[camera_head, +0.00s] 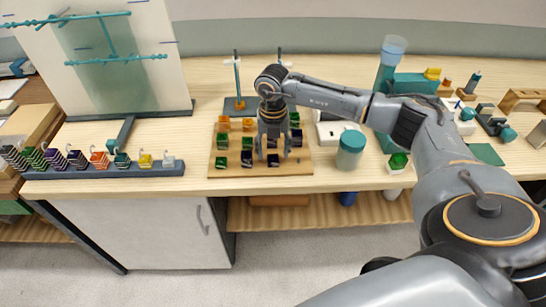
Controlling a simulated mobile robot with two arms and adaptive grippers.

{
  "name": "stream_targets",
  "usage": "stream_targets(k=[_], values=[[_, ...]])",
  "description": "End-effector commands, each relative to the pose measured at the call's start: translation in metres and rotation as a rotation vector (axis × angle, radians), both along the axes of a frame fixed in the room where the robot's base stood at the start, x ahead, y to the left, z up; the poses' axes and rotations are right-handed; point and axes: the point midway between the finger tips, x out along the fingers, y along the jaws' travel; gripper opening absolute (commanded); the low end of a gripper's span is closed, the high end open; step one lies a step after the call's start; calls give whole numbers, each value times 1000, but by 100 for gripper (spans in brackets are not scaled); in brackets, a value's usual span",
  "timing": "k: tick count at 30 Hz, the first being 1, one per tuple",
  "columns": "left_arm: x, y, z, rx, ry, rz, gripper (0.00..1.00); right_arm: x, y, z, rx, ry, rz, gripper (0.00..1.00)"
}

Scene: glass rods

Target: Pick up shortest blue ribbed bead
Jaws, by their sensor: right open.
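Several small ribbed beads stand in rows on a wooden board (305,168). Dark blue beads show in the front row, one at the middle (246,159) and one to its right (273,160); they are too small to tell which is shortest. My right gripper (272,153) points down over the right half of the board, its two fingers apart and nothing visible between them. It hides some of the beads behind it. Whether the fingertips touch the board or a bead, I cannot tell. My left gripper is out of view.
A dark rack of colored coils (105,171) lies left, below a white panel (100,60) with teal rods. A teal-lidded jar (350,150) stands right of the board. An upright rod stand (238,85) is behind it. The right side is cluttered; bare tabletop lies between rack and board.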

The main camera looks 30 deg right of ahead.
Motion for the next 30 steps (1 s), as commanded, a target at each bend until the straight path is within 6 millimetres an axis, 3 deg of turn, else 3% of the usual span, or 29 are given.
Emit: stream_targets(k=[4, 11, 20, 30], values=[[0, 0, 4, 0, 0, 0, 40, -1, 0, -14, 1, 1, 1, 57], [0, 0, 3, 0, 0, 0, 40, 0, 0, -16, 1, -1, 1, 57], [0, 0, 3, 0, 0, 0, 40, 0, 0, -15, 1, -1, 1, 0], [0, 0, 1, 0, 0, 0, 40, 0, 0, -13, 1, -2, 0, 0]])
